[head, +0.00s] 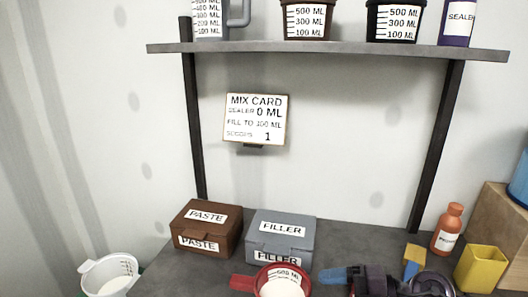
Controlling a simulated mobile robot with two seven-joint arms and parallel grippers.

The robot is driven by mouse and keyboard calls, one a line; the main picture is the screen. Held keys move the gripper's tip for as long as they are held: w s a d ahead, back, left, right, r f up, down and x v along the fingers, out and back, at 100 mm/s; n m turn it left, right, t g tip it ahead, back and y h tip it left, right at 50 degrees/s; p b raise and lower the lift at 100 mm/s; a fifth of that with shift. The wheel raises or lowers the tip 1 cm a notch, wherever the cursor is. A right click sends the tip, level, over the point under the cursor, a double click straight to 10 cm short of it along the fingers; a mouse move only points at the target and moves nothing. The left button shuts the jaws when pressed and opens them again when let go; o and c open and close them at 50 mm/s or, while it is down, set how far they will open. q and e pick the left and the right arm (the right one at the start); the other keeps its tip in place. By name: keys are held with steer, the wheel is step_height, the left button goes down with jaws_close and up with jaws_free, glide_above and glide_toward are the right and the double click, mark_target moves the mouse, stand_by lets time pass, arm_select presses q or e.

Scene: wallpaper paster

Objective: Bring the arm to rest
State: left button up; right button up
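A dark mechanical shape (375,283) at the bottom edge, right of centre, looks like my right gripper. It is cut off by the frame, and its fingers cannot be made out. A blue handle (333,275) sticks out to its left; whether the gripper touches it cannot be told. My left gripper is not in view.
A red measuring cup (272,280) with white contents stands before the brown paste box (206,227) and grey filler box (281,236). An orange bottle (448,230) and yellow container (481,268) stand right. A shelf (330,49) holds containers above the mix card (256,118).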

steer(key=d+r+m+t+h, duration=0.3)
steer(key=d+r+m+t, duration=0.1)
steer(key=m+t, duration=0.95)
steer(key=s+d+f+m+g+h, duration=0.1)
steer(key=s+d+f+m+h, duration=0.3)
steer(key=d+f+m+h, duration=0.7)
steer(key=s+f+m+g+h, duration=0.1)
steer(key=s+f+g, duration=0.2)
steer(key=s+g, duration=0.3)
steer(key=s+f+m+g, duration=0.2)
steer(key=s+f+g, duration=0.1)
steer(key=s, duration=0.6)
steer(key=s+f+m+g+h, duration=0.1)
steer(key=s+f+g, duration=0.35)
steer(key=s, duration=0.25)
steer(key=w+f+t+y, duration=0.1)
steer(key=w+f+t, duration=0.6)
steer(key=w+t, duration=0.1)
steer(key=shift+w+a+n+t, duration=0.2)
steer(key=shift+w+n+t, duration=0.1)
steer(key=shift+n, duration=0.05)
